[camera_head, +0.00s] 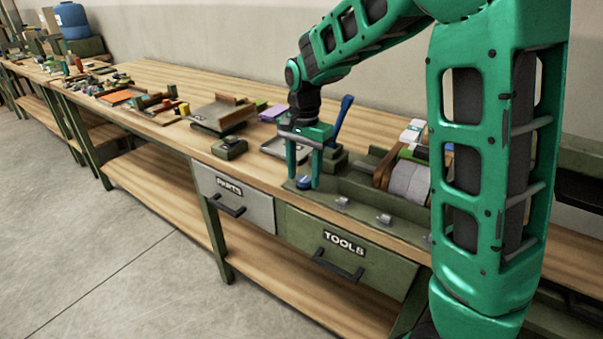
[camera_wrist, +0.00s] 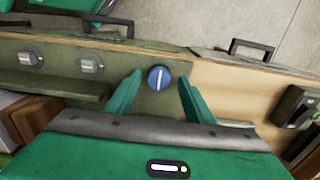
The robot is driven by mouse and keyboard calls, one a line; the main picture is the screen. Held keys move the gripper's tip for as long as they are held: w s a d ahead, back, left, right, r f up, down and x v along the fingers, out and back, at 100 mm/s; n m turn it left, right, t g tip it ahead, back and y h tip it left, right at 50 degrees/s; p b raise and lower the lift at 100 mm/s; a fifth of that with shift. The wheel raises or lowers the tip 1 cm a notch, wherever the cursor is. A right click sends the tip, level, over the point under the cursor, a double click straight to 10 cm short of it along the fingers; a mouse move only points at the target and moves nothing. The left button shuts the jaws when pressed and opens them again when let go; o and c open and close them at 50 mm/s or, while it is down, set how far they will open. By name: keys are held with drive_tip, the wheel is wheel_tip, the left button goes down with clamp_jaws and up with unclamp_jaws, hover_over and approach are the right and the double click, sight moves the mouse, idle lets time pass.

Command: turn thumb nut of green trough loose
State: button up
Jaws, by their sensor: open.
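The green trough (camera_head: 365,200) stands on the workbench and holds several items. Its blue thumb nut (camera_head: 304,182) sits at the trough's left end; in the wrist view the nut (camera_wrist: 159,78) is a round blue knob with a white bar running upright across it. My gripper (camera_head: 303,178) points down over this end of the trough. In the wrist view my gripper (camera_wrist: 158,88) is open, with one green finger on each side of the nut. Gaps show between both fingers and the nut. The exact height of the fingertips over the nut is hard to tell.
Two grey metal fittings (camera_wrist: 90,62) sit along the trough's front edge. Drawers marked PARTS (camera_head: 232,195) and TOOLS (camera_head: 342,246) are below the bench top. A blue-handled thing (camera_head: 343,115) stands behind my gripper. A small dark green box (camera_head: 229,148) lies to the left.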

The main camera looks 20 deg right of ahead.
drive_tip(key=shift+c, duration=0.6)
drive_tip(key=c, duration=0.9)
drive_tip(key=shift+n, duration=0.4)
drive_tip(key=n, duration=0.3)
drive_tip(key=shift+n, duration=0.3)
drive_tip(key=n, duration=0.4)
drive_tip(key=shift+n, duration=0.3)
drive_tip(key=n, duration=0.4)
drive_tip(key=shift+w+r+n, duration=0.1)
drive_tip(key=shift+n, duration=0.2)
drive_tip(key=n, duration=0.4)
drive_tip(key=shift+n, duration=0.3)
